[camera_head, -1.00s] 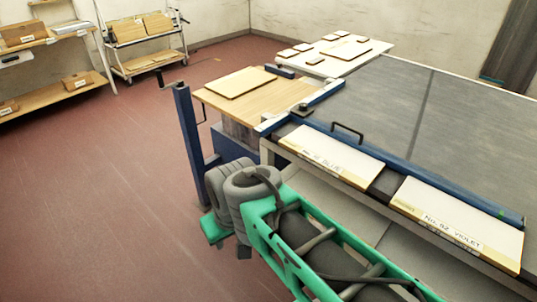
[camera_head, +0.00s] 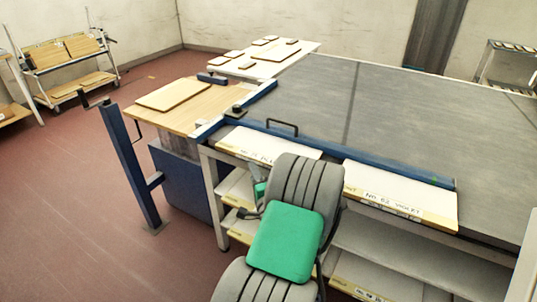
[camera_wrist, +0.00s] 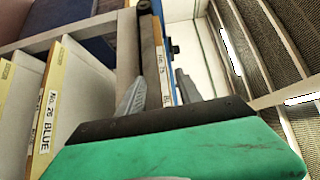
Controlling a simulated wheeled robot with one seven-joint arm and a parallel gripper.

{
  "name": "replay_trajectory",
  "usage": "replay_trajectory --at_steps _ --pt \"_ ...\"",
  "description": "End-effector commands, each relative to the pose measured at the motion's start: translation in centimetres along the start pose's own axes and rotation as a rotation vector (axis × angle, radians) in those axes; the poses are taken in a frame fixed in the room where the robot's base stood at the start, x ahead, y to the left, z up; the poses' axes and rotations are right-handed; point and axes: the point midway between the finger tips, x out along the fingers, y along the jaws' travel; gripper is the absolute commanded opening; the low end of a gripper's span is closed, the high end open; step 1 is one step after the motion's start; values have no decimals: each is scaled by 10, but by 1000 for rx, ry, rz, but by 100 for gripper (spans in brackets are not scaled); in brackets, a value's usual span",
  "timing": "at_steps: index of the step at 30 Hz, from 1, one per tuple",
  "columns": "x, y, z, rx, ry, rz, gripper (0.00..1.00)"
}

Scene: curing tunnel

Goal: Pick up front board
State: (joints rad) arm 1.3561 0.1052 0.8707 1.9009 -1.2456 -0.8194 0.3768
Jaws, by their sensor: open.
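Two pale boards with yellow-edged fronts lie along the front ledge of the grey table. The left one, a blue-labelled board (camera_head: 268,146), is partly hidden by my arm. The right one, labelled violet (camera_head: 400,194), is mostly clear. The pictures do not settle which is the front board. In the wrist view my gripper (camera_wrist: 158,92) is open. A labelled board edge (camera_wrist: 164,62) shows beyond and between its fingers, and I cannot tell whether they touch it. A board labelled BLUE (camera_wrist: 62,92) stands out at the left there.
A blue rail with a black handle (camera_head: 282,127) runs along the grey table (camera_head: 420,115). Shelves (camera_head: 385,255) with more boards lie below. A wooden-topped stand (camera_head: 195,113) holds another board. A rack (camera_head: 62,68) is at back left. Red floor (camera_head: 60,210) is open at left.

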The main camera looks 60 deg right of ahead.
Motion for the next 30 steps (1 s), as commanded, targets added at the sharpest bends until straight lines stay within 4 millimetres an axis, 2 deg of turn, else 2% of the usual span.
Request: replay_trajectory --at_steps 1,3,13,17,24,30 --pt "-3 2 -14 29 39 -10 42" --pt "1 1 -22 45 62 -18 42" --pt "53 -7 -25 41 58 -19 42" --pt "70 -4 -26 41 59 -18 42" --pt "72 -2 -27 40 60 -18 41" --pt "72 -2 -27 40 60 -18 25"
